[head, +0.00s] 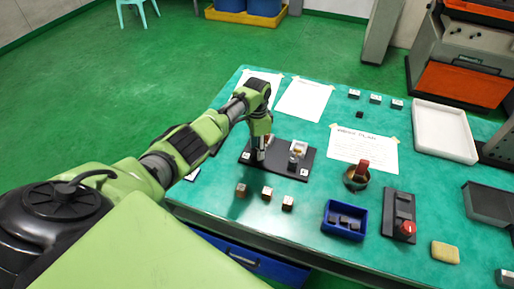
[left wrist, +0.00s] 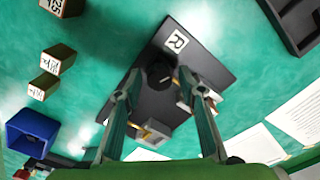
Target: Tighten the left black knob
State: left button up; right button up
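A black base plate (head: 278,162) lies on the green table and carries two fixtures. In the left wrist view a round black knob (left wrist: 160,74) stands on the plate (left wrist: 222,62), near a white lettered tag (left wrist: 175,42). My left gripper (head: 259,156) points down over the plate's left fixture. In the left wrist view its fingers (left wrist: 161,76) are apart, one on each side of the knob, with gaps visible. The right fixture (head: 298,150) is a pale metal block with a brass part; its knob is not clear. My arm and fingers partly hide the left fixture. My right gripper is not in view.
Several small blocks (head: 267,192) stand in front of the plate. A blue bin (head: 343,219), a round cup with a red object (head: 356,177) and a panel with a red button (head: 406,229) lie to the right. Paper sheets (head: 304,99) lie behind. A white tray (head: 444,131) is farther right.

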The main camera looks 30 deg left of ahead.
pick_arm(q)
notch_tip(320, 180, up, 12)
dwell(0.8)
dwell(0.4)
